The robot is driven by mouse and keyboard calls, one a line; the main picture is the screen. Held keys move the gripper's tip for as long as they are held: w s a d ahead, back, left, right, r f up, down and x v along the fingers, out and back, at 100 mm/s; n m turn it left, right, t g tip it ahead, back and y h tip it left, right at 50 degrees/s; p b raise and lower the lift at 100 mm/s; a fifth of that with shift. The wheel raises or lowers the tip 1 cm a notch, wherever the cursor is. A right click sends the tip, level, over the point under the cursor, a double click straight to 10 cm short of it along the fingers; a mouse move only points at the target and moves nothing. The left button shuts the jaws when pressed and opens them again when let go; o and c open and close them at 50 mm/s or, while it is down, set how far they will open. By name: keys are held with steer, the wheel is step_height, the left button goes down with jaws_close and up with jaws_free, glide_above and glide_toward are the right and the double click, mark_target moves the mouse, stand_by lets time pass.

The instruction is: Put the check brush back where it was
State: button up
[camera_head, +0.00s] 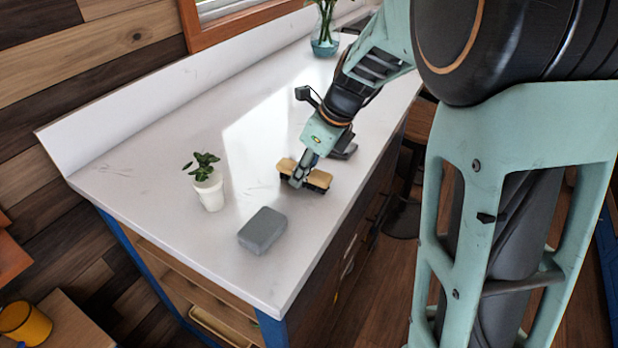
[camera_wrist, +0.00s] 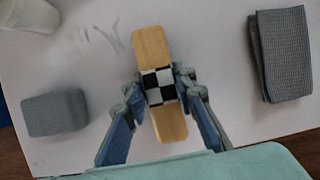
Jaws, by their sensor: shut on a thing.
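The check brush (camera_head: 319,179) has a pale wooden back with a black-and-white check band (camera_wrist: 158,86) across its middle. It is on or just above the white counter; I cannot tell whether it touches. My gripper (camera_head: 299,177) reaches down over it. In the wrist view my gripper (camera_wrist: 160,88) has its two blue-grey fingers on either side of the check band, shut on the brush. The brush's wooden ends (camera_wrist: 152,45) stick out beyond the fingers. In the head view the check band is hidden by my gripper.
A grey block (camera_head: 262,230) lies near the counter's front corner. A white pot with a plant (camera_head: 209,190) stands left of the brush. A folded grey cloth (camera_wrist: 281,55) lies on the other side. A glass vase (camera_head: 324,44) stands far back. Bare counter (camera_head: 150,165) lies left.

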steer(key=shift+f, duration=0.1)
steer(key=shift+f, duration=0.2)
steer(key=o, duration=1.1)
steer(key=v, duration=1.2)
steer(key=shift+r+p, duration=0.15)
steer(key=shift+p, duration=0.3)
